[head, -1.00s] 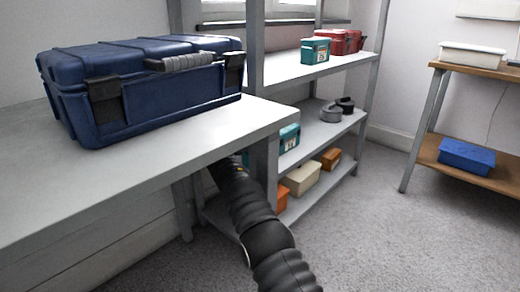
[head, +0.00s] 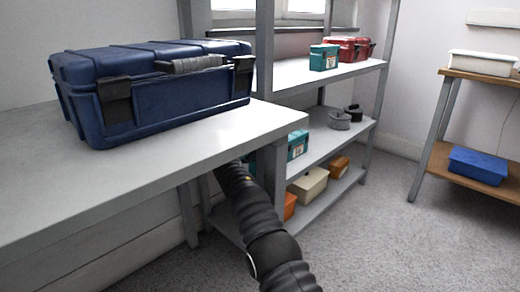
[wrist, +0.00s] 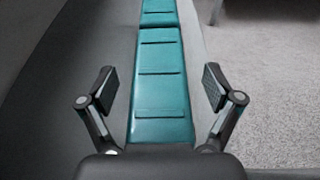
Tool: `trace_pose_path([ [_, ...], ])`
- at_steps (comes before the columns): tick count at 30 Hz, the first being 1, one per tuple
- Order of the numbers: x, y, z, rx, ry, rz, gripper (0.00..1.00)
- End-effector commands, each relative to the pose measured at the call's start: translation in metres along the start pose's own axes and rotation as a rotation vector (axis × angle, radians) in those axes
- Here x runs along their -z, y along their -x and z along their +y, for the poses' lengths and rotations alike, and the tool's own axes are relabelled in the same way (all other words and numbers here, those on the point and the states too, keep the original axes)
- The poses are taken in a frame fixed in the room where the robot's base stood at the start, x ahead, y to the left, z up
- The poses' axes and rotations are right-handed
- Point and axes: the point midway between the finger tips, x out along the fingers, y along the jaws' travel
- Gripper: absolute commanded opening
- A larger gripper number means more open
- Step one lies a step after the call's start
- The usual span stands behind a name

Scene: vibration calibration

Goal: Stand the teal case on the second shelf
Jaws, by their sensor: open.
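One teal case (head: 298,143) stands on the middle shelf (head: 335,140) of the grey rack, partly hidden by the rack post. Another teal case (head: 323,58) stands on the shelf above. In the wrist view a long teal ribbed surface (wrist: 160,90) runs between my open fingers, with a seam towards its far end. My gripper (wrist: 157,88) is open, with a finger on each side of that surface and a gap at both sides. In the head view my gripper is hidden behind the table and post.
A blue case (head: 165,95) lies on the near table (head: 205,140). Red cases (head: 347,48) stand on the upper shelf. Grey and dark round items (head: 340,120) sit farther along the middle shelf. Bins (head: 309,185) fill the bottom shelf. A wooden stand (head: 465,180) is at right, with carpet between.

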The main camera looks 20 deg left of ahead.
Motion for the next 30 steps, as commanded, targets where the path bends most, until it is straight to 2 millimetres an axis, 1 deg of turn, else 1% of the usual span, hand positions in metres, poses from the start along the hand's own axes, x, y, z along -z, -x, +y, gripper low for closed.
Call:
trace_pose_path([
  [5,-0.003,0.008,0.001,-0.001,0.000,0.000,0.90],
  [11,-0.003,0.027,0.001,-0.001,0.001,0.000,0.90],
  [13,-0.003,0.035,0.000,-0.002,0.001,0.000,0.90],
  [15,-0.003,0.052,0.001,-0.003,0.002,0.000,0.90],
  [21,-0.002,0.090,0.001,-0.002,0.001,-0.001,0.90],
  [25,-0.002,0.108,0.001,-0.002,-0.001,-0.001,0.90],
  [30,-0.002,0.118,0.000,0.001,0.000,-0.001,0.90],
])
